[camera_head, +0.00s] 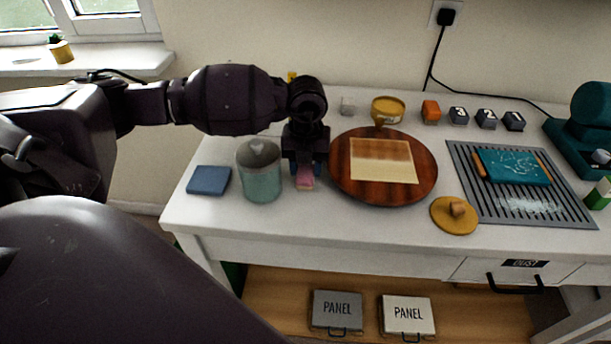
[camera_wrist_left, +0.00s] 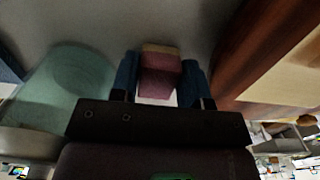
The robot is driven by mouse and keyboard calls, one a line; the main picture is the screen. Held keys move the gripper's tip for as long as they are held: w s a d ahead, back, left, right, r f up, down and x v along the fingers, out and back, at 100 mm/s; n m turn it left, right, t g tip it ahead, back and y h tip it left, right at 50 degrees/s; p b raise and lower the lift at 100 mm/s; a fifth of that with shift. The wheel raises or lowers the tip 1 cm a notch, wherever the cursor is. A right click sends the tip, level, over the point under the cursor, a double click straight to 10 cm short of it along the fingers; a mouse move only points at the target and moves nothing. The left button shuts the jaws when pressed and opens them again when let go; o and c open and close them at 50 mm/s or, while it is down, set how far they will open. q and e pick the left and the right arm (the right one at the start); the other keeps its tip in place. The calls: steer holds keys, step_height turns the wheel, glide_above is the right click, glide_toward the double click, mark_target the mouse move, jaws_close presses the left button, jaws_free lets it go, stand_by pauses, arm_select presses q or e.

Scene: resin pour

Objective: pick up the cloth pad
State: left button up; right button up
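A small pink pad with a tan end (camera_head: 305,183), which I take to be the cloth pad, is at the front of the white table, right of the teal canister. My left gripper (camera_head: 305,172) points down over it. In the left wrist view the pad (camera_wrist_left: 160,76) sits between the two blue fingertips of the gripper (camera_wrist_left: 161,85). The fingers lie against both its sides, with no clear gap. Whether the pad is off the table cannot be told. My right gripper is not in view.
A teal canister (camera_head: 262,182) stands close left of the gripper, with a flat blue square (camera_head: 208,181) beyond it. A round wooden board (camera_head: 350,190) is close on the right. A yellow lid (camera_head: 441,217) and grey slatted rack (camera_head: 475,205) lie farther right.

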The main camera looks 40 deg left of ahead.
arm_select(q)
steer(key=c, duration=0.3)
steer(key=shift+r, duration=0.3)
step_height(320, 180, up, 9)
steer(key=shift+f+p, duration=0.1)
steer(key=shift+p, duration=0.5)
step_height(320, 180, up, 11)
steer(key=shift+f+p, duration=0.2)
steer(key=shift+p, duration=0.2)
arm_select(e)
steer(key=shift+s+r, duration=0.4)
arm_select(q)
steer(key=o, duration=0.4)
steer(key=shift+c, duration=1.2)
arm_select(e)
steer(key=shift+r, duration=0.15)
